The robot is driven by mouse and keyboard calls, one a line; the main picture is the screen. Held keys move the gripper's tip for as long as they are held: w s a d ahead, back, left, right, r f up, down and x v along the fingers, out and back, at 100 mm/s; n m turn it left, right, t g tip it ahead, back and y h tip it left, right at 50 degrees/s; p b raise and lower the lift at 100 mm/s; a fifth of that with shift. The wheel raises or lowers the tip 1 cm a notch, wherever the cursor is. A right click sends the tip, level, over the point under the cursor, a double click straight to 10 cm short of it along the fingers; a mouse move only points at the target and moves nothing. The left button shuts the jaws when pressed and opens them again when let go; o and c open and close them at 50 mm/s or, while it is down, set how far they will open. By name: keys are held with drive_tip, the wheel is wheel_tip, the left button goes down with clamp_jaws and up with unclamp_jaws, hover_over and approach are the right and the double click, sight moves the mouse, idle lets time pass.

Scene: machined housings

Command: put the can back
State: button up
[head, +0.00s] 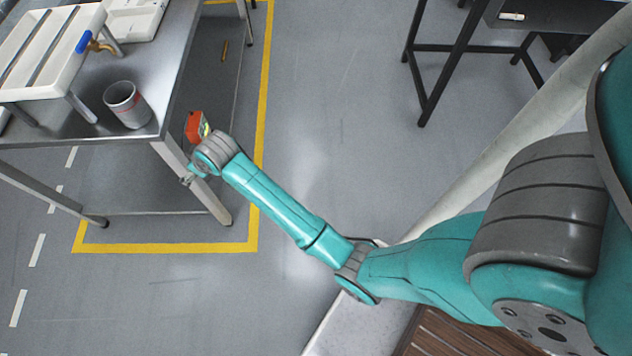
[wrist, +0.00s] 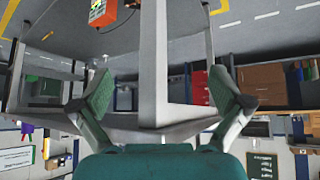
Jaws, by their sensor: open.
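The can (head: 127,108) is a light grey cylinder with a red band and an open or dark top. It stands on the metal table (head: 165,50) near its front right corner, apart from my gripper. My gripper (head: 187,179) is beside the table's front right leg, lower in the picture than the can. In the wrist view my gripper (wrist: 160,92) is open, its two green fingers spread wide, with a table leg showing behind the gap. Nothing is held. The can does not show in the wrist view.
A white slotted rack (head: 40,50) on legs stands left of the can, with a brass tap-like part beside it. An orange box (head: 194,126) is close behind my wrist. A dark table (head: 550,12) stands at the upper right. The floor between the tables is mostly clear.

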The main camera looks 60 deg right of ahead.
drive_tip(key=s+f+m+t, duration=0.1)
drive_tip(key=s+f+t, duration=0.15)
drive_tip(key=s, duration=1.15)
drive_tip(key=s+f+t, duration=0.1)
drive_tip(key=s+f, duration=0.2)
drive_tip(key=s, duration=1)
drive_tip(key=s+r+t, duration=0.3)
drive_tip(key=s+r, duration=1.5)
drive_tip(key=s, duration=0.3)
drive_tip(key=shift+s+h, duration=0.3)
drive_tip(key=shift+s, duration=0.05)
drive_tip(key=shift+a+t, duration=0.1)
drive_tip(key=shift+t, duration=0.15)
